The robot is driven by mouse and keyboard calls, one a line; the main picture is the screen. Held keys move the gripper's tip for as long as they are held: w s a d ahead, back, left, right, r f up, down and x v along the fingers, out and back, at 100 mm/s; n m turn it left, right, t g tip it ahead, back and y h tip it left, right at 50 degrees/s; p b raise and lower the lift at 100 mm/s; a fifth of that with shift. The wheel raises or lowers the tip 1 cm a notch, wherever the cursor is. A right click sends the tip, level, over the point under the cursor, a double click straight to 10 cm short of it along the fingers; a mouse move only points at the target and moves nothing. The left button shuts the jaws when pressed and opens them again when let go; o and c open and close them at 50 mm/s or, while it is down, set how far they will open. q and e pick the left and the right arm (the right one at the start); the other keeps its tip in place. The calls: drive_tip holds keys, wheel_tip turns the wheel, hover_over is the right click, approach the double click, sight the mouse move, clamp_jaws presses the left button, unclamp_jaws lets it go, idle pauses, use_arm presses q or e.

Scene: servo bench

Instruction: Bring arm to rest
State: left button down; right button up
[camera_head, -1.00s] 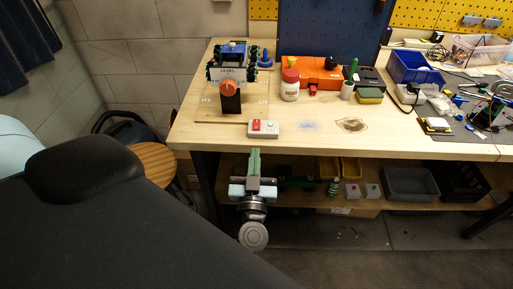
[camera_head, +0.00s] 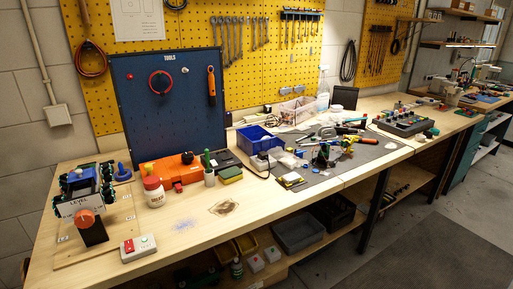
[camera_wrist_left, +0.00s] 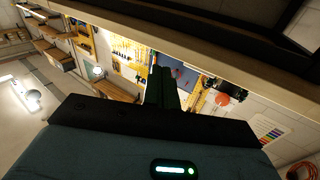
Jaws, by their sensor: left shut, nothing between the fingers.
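My left gripper (camera_wrist_left: 162,88) shows in the left wrist view as dark green fingers held together, with nothing between them. They point away from the camera, apart from any object. Neither gripper nor arm shows in the head view now. My right gripper is not seen in either current view.
A blue tool panel (camera_head: 135,95) stands behind. Floor (camera_head: 410,240) is clear at right.

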use_arm(q)
drive_tip(key=s+f+g, duration=0.5)
drive_tip(key=s+f, duration=0.2)
drive_tip(key=s, duration=0.3)
drive_tip(key=s+f+m+g+h+p, duration=0.1)
drive_tip(key=s+f+g, duration=0.3)
drive_tip(key=s+f, duration=0.3)
drive_tip(key=s, duration=0.2)
drive_tip(key=shift+s+f+g+h, duration=0.25)
drive_tip(key=shift+s+g+h, duration=0.05)
drive_tip(key=shift+s+g, duration=0.1)
drive_tip(key=shift+a, duration=0.1)
